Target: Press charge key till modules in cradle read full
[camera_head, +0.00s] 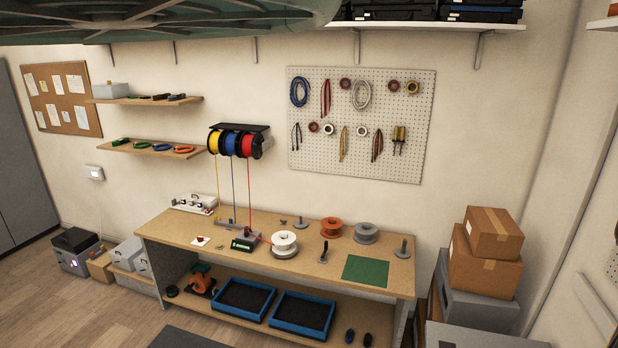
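A wooden workbench (344,263) stands against the wall. A white unit with small dark parts on it (193,203) sits at the bench's back left; I cannot tell whether it is the cradle with the modules. A small dark device with a green face (244,241) sits near the bench's middle, by the hanging wires. A grey box with a small purple light (74,264) stands on the floor at the far left. No charge key or charge reading can be made out at this size. My gripper is not in view.
Spools, including a white one (284,243) and an orange one (331,228), and a green mat (365,270) occupy the bench. Blue trays (302,327) sit on its lower shelf. Cardboard boxes (487,262) stack at the right. Wooden floor (45,305) is open at front left.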

